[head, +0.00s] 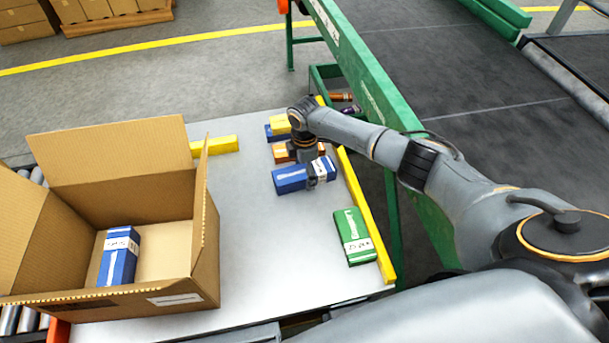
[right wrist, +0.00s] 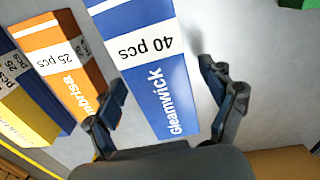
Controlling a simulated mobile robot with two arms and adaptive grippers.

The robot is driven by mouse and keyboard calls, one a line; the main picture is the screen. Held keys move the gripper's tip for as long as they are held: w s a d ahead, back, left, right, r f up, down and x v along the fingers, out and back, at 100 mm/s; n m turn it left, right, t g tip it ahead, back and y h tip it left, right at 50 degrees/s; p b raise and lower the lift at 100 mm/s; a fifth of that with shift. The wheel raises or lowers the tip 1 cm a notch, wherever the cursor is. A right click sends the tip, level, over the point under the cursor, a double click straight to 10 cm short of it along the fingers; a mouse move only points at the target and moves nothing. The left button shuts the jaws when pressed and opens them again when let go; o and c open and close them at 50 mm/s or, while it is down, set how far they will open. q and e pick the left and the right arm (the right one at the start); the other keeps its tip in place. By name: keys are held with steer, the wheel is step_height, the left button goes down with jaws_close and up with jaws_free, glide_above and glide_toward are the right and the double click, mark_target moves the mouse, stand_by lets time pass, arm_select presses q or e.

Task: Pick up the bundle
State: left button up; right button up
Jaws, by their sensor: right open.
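A blue bundle (head: 290,180) with a white band lies flat on the table in the head view. In the right wrist view, this blue bundle (right wrist: 160,88) reads "Gleamwick" and "40 pcs". My right gripper (head: 309,160) is over it in the head view and hides part of it. In the right wrist view my right gripper (right wrist: 168,108) is open, with one finger on each side of the bundle and visible gaps. I cannot tell how far the fingertips are above the table. My left gripper is not in view.
An orange bundle (right wrist: 62,60) lies close beside the blue one. Blue and yellow bundles lie behind it. A green bundle (head: 352,236) lies near the yellow rail (head: 366,215). An open carton (head: 190,289) at left holds another blue bundle (head: 119,256). The table's middle (head: 240,230) is clear.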

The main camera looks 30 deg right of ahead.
steer(key=c, duration=1.5)
steer(key=shift+o, duration=0.2)
